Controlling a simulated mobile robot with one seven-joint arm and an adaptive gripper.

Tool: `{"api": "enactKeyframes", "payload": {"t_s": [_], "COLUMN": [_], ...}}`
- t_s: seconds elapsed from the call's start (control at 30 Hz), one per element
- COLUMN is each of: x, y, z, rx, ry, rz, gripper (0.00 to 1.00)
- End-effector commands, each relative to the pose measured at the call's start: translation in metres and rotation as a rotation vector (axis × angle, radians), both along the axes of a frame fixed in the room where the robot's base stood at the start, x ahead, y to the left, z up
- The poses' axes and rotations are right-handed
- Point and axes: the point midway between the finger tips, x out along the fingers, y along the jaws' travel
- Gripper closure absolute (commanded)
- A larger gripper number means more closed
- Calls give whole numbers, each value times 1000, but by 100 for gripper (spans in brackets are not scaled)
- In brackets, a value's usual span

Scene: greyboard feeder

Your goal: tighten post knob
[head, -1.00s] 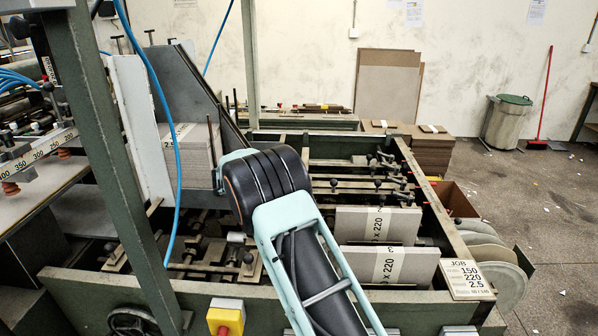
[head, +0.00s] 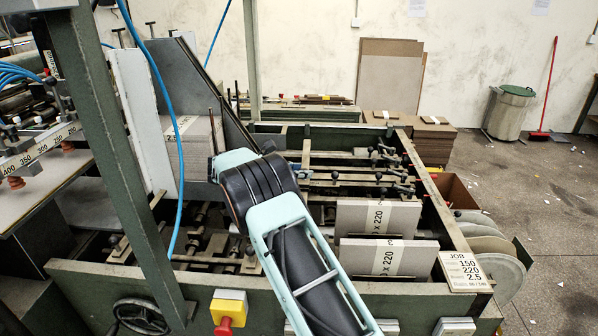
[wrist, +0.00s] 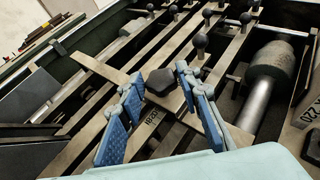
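A dark lobed knob (wrist: 160,83) sits above a flat metal bar (wrist: 100,68) in the wrist view. I take it to be the post knob. My gripper (wrist: 160,79) has its two blue fingers on either side of the knob, tips at about its level. They look open with narrow gaps; light contact cannot be ruled out. In the head view my own arm hides the gripper and this knob.
Several ball-headed posts (wrist: 199,41) stand on rails beyond the knob. A grey cylinder on a shaft (wrist: 268,72) lies to the right. In the head view, labelled board stacks (head: 378,218) and a job card (head: 464,270) are at the feeder's right.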

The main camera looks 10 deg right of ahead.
Motion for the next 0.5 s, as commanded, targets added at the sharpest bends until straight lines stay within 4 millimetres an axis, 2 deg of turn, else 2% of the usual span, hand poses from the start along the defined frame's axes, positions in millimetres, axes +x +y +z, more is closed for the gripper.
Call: {"api": "enactKeyframes", "payload": {"t_s": [0.1, 0.37, 0.5], "x": [0, 0, -5], "y": [0, 1, 10], "z": [0, 0, 5], "rx": [0, 0, 0], "ry": [0, 0, 1], "rz": [0, 1, 4], "gripper": [55, 55, 55]}}
